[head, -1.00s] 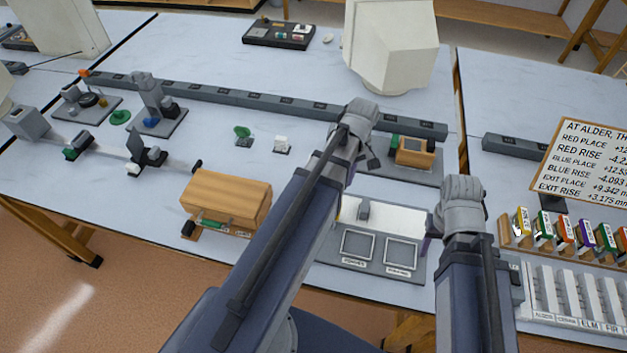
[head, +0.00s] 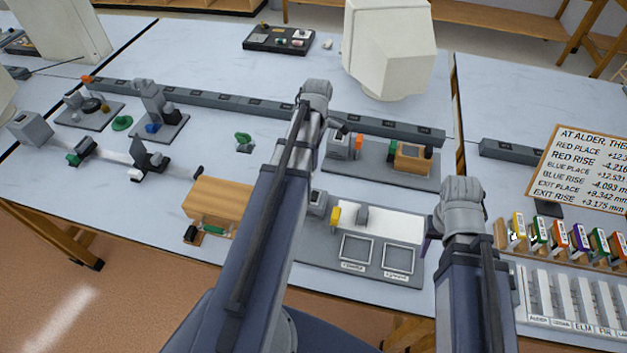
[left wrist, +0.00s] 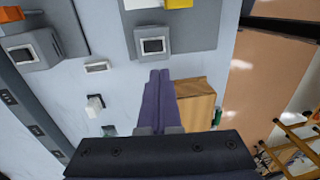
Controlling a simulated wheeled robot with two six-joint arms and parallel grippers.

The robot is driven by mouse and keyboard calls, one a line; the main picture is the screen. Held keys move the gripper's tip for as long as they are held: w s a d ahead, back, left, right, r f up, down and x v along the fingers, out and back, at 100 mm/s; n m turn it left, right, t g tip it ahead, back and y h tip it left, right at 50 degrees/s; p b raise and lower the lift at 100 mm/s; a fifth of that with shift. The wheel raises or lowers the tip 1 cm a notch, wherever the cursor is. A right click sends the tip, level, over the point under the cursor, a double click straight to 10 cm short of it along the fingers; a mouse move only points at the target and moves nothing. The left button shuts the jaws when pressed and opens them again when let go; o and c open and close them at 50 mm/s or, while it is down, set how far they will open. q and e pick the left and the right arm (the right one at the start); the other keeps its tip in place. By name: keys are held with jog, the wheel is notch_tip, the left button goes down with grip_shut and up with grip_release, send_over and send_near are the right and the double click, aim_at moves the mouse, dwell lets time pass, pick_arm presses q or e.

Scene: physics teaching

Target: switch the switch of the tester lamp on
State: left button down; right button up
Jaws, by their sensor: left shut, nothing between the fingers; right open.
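I cannot tell for certain which device is the tester lamp or where its switch is. A grey housing with a yellow part (head: 335,216) stands on the front board (head: 300,249); this housing (left wrist: 152,45) shows a framed window in the left wrist view. Another grey housing with an orange part (head: 341,146) stands on the rear board; it also shows in the left wrist view (left wrist: 30,50). My left gripper (left wrist: 160,76) is shut and empty, its purple fingers beside a wooden box (left wrist: 197,106). My right gripper (head: 428,236) is open beside the front board's right edge.
A small white block (left wrist: 95,104) stands on the table. A green knob (head: 243,137) stands left of my left arm. A long dark rail (head: 230,98) crosses behind. My left arm hides part of the middle.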

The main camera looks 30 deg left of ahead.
aim_at(313, 199)
pick_arm(q)
jog(key=f+b, duration=0.4)
jog(key=s+f+b, duration=0.1)
jog(key=f+b, duration=0.8)
jog(key=f, duration=0.1)
jog(key=shift+s+d+b, duration=0.25)
jog(key=shift+s+b, duration=0.05)
jog(key=shift+r, duration=0.1)
jog(key=shift+s, duration=0.15)
jog(key=shift+w, duration=0.2)
jog(key=shift+w+a, duration=0.2)
jog(key=shift+w, duration=0.45)
jog(key=shift+r, duration=0.15)
